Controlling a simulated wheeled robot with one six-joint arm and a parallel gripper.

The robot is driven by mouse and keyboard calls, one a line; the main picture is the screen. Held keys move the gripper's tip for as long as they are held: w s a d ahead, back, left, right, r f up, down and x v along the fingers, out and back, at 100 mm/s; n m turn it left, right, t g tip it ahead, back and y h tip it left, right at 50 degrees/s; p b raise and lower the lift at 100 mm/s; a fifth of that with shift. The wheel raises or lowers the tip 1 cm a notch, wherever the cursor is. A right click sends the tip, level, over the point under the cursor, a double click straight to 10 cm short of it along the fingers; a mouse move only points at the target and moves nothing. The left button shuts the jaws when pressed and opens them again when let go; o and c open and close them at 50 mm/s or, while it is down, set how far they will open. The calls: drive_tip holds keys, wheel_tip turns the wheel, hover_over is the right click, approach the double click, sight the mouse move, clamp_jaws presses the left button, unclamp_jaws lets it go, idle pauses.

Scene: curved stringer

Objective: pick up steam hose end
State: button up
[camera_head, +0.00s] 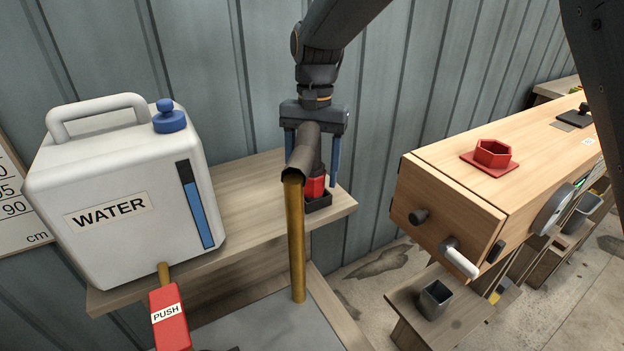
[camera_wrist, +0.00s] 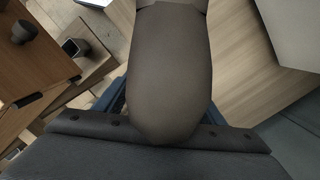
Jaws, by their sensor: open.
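The steam hose end appears to be the dark grey tube (camera_head: 305,150) with a red hexagonal collar (camera_head: 315,187), standing in a small black holder (camera_head: 319,203) on the wooden shelf. My gripper (camera_head: 312,172) is open and points down, with one blue finger on each side of the grey tube. In the wrist view the grey tube (camera_wrist: 168,70) fills the middle and hides most of the fingers. I cannot tell whether either finger touches it.
A white water container (camera_head: 125,180) stands on the shelf (camera_head: 240,205) to the left, above a red PUSH handle (camera_head: 169,318). A wooden box (camera_head: 450,205) with a red hexagonal socket (camera_head: 492,155) is at right. The corrugated wall (camera_head: 200,60) is close behind.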

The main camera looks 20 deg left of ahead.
drive_tip(key=shift+f, duration=0.65)
drive_tip(key=c, duration=1.1)
